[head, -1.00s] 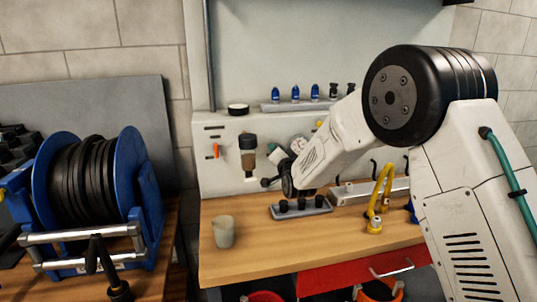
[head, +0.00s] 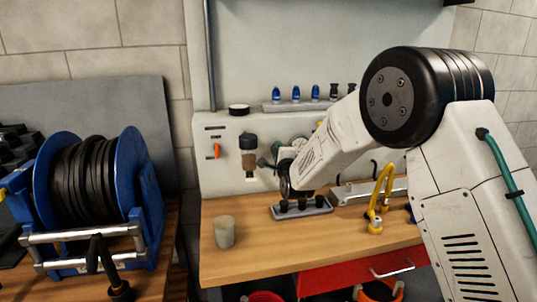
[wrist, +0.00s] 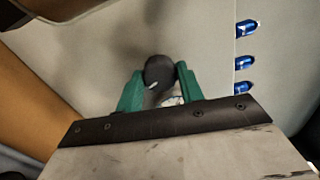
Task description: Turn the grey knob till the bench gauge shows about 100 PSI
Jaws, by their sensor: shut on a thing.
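The grey knob (wrist: 160,70) sits between the two green fingers of my gripper (wrist: 160,78) in the wrist view, and the gripper is shut on it. In the head view my gripper (head: 266,162) is small at the wall panel, left of the arm's wrist, and the knob cannot be made out. The round gauge (head: 299,143) shows only as a pale rim behind the arm. Its needle and reading are hidden or too small to read. In the wrist view a small pale patch shows beside the knob, mostly covered.
A filter bowl (head: 248,150) hangs on the panel left of my gripper. A tray with black fittings (head: 302,212) lies on the bench below. A cup (head: 224,232), a yellow hose piece (head: 380,200) and a blue hose reel (head: 140,180) stand around. Blue fittings (head: 296,94) line a shelf above.

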